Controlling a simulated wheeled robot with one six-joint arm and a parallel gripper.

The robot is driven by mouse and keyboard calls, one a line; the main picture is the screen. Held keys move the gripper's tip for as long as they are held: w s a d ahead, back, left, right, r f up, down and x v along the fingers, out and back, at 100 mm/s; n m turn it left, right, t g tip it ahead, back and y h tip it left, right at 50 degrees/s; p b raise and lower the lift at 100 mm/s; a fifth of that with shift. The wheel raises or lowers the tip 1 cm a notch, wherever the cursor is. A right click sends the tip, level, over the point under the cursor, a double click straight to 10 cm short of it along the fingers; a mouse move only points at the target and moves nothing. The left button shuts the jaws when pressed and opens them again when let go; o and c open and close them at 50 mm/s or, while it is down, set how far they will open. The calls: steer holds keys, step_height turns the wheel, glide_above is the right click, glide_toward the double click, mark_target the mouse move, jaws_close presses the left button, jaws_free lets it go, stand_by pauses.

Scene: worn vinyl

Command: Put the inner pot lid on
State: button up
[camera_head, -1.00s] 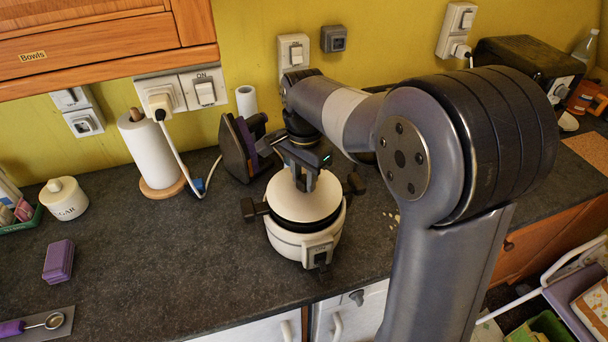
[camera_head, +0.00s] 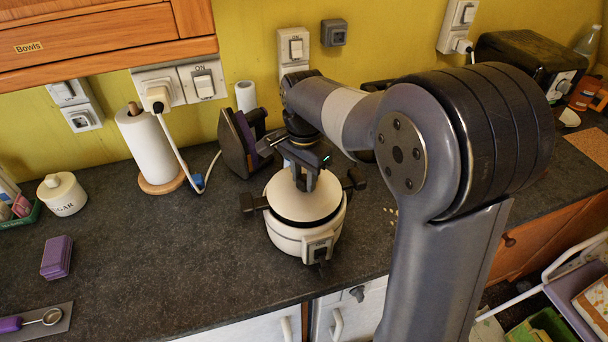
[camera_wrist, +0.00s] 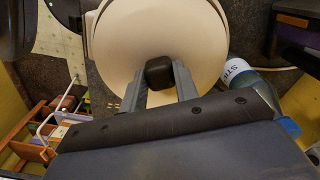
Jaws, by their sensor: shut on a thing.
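The cream inner pot lid (camera_head: 303,205) is a round disc with a dark knob (camera_wrist: 158,71). It lies level over the mouth of the white pot (camera_head: 290,239), with a thin dark line between lid and pot. I cannot tell whether it is fully seated all round. The pot stands on the dark worktop, with dark side handles and a switch panel at its front. My gripper (camera_head: 305,176) points down from above and is shut on the lid's knob. In the wrist view, both fingers (camera_wrist: 159,88) flank the knob and the lid (camera_wrist: 115,45) hides most of the pot.
A dark stand with a purple part (camera_head: 238,145) is close behind the pot at the left. A paper towel roll (camera_head: 150,150), sugar jar (camera_head: 62,195) and purple sponge (camera_head: 57,257) are farther left. The worktop (camera_head: 170,250) is clear left of the pot.

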steer(key=o, duration=1)
step_height(320, 180, up, 11)
steer(key=shift+f+b, duration=0.1)
steer(key=shift+b, duration=0.35)
